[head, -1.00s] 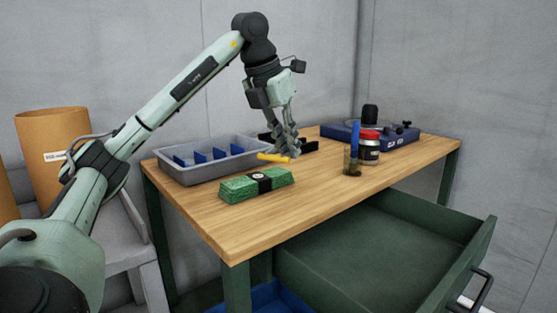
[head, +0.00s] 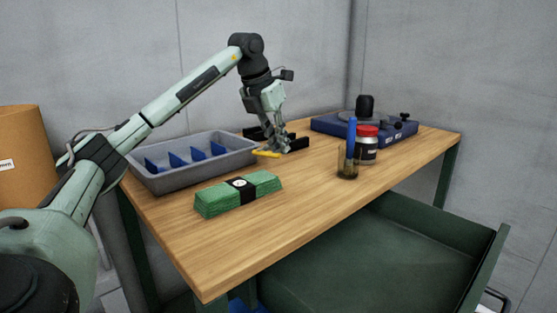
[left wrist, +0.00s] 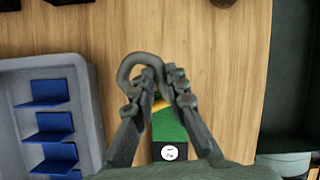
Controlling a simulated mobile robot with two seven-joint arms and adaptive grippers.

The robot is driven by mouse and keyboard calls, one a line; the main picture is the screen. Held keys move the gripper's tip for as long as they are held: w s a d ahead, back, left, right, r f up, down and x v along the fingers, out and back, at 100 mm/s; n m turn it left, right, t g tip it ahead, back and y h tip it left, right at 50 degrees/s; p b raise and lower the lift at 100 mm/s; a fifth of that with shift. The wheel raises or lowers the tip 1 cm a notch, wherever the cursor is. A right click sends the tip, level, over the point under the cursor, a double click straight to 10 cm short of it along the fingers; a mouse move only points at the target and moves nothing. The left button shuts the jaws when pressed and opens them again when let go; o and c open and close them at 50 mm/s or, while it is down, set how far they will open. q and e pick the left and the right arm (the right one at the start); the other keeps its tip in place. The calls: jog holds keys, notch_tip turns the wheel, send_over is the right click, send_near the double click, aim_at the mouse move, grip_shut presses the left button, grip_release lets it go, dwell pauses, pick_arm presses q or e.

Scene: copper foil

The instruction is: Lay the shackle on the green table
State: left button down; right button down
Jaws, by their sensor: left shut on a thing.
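The shackle (left wrist: 143,62) is a grey bow with a yellow pin; the pin (head: 267,154) shows as a small yellow bar in the head view. My left gripper (head: 277,148) is shut on the shackle, with both fingers around it in the left wrist view (left wrist: 166,82). The green table (head: 300,215) has a wooden top and dark green legs. The shackle is over the tabletop, right of the grey tray; I cannot tell whether it touches the wood. My right gripper is not in view.
A grey tray (head: 150,181) with blue dividers stands at the left. A banded green bundle (head: 212,200) lies in front. A black stand (head: 297,143) is close behind my gripper. A glass cup (head: 347,168), a red-lidded jar (head: 367,147) and a blue device (head: 330,127) stand right. A drawer (head: 390,265) is open.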

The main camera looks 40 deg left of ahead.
aim_at(284, 171)
pick_arm(q)
jog(key=shift+w+a+f, duration=0.45)
jog(key=shift+w, duration=0.2)
jog(key=shift+w+a+f, duration=0.4)
jog(key=shift+w+a, duration=0.05)
jog(key=shift+w, duration=0.15)
jog(key=shift+w+a+f, duration=0.15)
jog(key=shift+w+f, duration=0.05)
jog(key=shift+w, duration=0.05)
jog(key=shift+w+a+f, duration=0.1)
jog(key=shift+f, duration=0.45)
notch_tip(284, 171, down, 3)
jog(key=shift+r, duration=0.2)
jog(key=shift+f, duration=0.2)
jog(key=c, duration=1.5)
grip_release()
jog(key=shift+f, duration=0.1)
jog(key=shift+c, duration=0.2)
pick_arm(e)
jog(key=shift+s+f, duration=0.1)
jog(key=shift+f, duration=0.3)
